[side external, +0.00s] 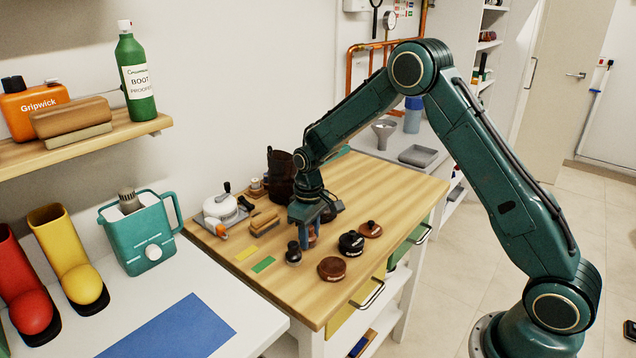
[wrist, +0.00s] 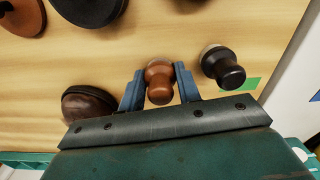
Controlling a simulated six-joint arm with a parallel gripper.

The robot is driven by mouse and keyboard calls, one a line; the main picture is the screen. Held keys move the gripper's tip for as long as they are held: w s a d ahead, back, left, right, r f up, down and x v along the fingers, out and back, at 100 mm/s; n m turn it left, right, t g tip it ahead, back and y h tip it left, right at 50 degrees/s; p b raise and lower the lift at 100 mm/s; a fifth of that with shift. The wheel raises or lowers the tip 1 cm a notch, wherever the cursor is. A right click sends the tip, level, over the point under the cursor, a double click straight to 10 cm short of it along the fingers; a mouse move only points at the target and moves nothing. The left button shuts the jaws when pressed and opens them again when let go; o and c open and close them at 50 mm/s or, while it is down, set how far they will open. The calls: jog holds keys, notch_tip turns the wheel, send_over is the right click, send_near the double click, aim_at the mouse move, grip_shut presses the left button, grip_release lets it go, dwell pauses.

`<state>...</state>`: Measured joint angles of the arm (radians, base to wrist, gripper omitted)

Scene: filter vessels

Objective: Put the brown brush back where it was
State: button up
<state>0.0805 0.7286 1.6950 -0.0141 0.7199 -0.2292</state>
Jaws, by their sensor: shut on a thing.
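The brown brush (wrist: 159,82), with a rounded wooden knob, sits between the two blue fingers of my gripper (wrist: 160,88) in the wrist view. The gripper is shut on it. In the side view my gripper (side external: 310,238) points down low over the wooden worktop, and the brown brush (side external: 312,239) is mostly hidden by the fingers. I cannot tell whether it touches the worktop. A similar brush with a black knob (side external: 293,253) stands just left of my gripper; it also shows in the wrist view (wrist: 224,69). A yellow patch (side external: 247,254) and a green patch (side external: 263,264) lie on the worktop.
Round tins, one brown (side external: 332,269) and one black (side external: 351,244), and a brown knobbed piece (side external: 370,229) lie to the right. The front left worktop is clear.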

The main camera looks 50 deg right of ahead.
jog(key=shift+f, duration=0.1)
jog(key=o, duration=0.9)
notch_tip(320, 180, up, 11)
jog(key=shift+r, duration=0.65)
dwell(0.4)
